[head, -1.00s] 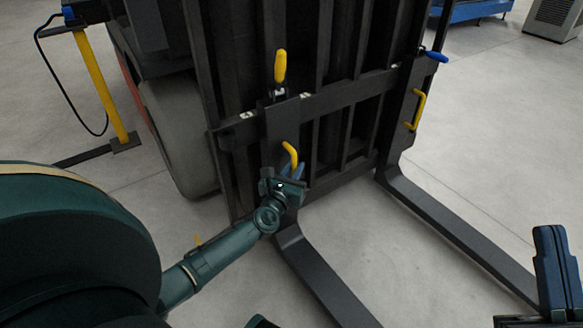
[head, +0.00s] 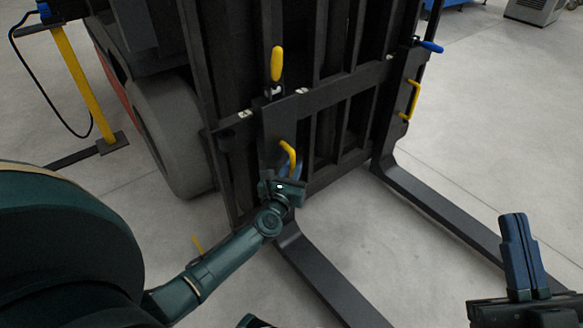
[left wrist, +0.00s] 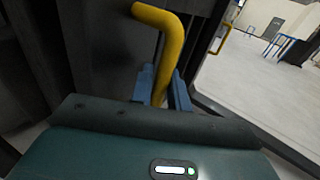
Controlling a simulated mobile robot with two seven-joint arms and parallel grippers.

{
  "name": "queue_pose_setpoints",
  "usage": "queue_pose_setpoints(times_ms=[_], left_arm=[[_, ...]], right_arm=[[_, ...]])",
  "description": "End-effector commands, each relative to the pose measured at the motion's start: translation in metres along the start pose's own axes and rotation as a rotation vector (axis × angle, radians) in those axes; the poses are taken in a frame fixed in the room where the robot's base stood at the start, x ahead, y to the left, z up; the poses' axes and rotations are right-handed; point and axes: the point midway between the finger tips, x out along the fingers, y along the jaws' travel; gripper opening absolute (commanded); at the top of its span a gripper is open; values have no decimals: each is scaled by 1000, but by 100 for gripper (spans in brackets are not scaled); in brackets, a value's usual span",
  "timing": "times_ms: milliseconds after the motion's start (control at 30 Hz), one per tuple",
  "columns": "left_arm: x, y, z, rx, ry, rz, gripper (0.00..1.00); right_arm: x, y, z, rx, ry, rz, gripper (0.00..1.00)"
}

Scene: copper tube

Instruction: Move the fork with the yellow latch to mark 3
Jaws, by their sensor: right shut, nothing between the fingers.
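The fork with the yellow latch (head: 318,277) hangs on the left part of the dark carriage bar (head: 340,88). Its yellow latch (head: 277,63) stands upright at its top. A bent yellow handle (head: 288,153) sticks out from its shank; it also shows in the left wrist view (left wrist: 172,55). My left gripper (head: 291,172) has its blue fingers on both sides of this handle and looks shut on it. White marks sit on the bar, one left of the latch (head: 245,114) and one right of it (head: 302,90); their numbers are unreadable. My right gripper (head: 516,228) is shut and empty at the lower right.
A second fork (head: 440,208) with a blue latch (head: 430,46) and a yellow handle (head: 411,99) hangs at the right of the bar. A large tyre (head: 172,140) and a yellow post (head: 74,85) stand at left. Bare floor lies between the forks and to the right.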

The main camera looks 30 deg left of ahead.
Motion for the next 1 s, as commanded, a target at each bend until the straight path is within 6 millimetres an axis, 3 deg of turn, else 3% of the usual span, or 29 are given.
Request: queue_pose_setpoints(times_ms=[167, 467, 800, 1000], left_arm=[[0, 0, 0, 0, 0, -1, 32], [-4, 0, 1, 0, 0, -1, 32], [-57, 0, 1, 0, 2, -2, 32], [-74, 0, 0, 0, 0, 0, 32]], right_arm=[[0, 0, 0, 0, 0, 0, 0], [1, 1, -1, 0, 0, 1, 0], [-5, -3, 8, 61, -92, 13, 0], [-10, -6, 14, 85, -131, 21, 0]])
